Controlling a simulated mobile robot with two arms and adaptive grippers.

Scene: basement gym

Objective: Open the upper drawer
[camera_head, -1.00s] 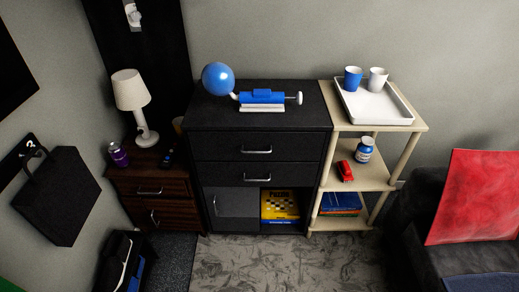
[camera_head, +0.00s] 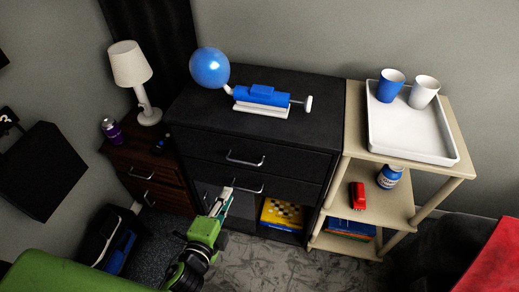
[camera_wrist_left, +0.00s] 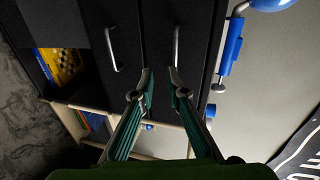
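The black dresser (camera_head: 262,115) has an upper drawer (camera_head: 210,150) and a second drawer (camera_head: 290,190) below it, both shut. The upper drawer has a silver bar handle (camera_head: 245,161); the lower drawer's handle (camera_head: 245,188) is partly behind my gripper. In the left wrist view, turned sideways, the upper handle (camera_wrist_left: 177,45) and lower handle (camera_wrist_left: 110,50) show beyond the fingers. My left gripper (camera_head: 226,196) is in front of the dresser, near the lower handle in the head view. In the wrist view its fingers (camera_wrist_left: 162,85) are apart and empty. My right gripper is not in view.
A blue balloon (camera_head: 209,68) and a blue pump (camera_head: 262,95) are on the dresser. A wooden shelf (camera_head: 355,150) with a white tray (camera_head: 410,140) stands close on the right. A brown nightstand (camera_head: 150,185) with a lamp (camera_head: 129,64) stands on the left.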

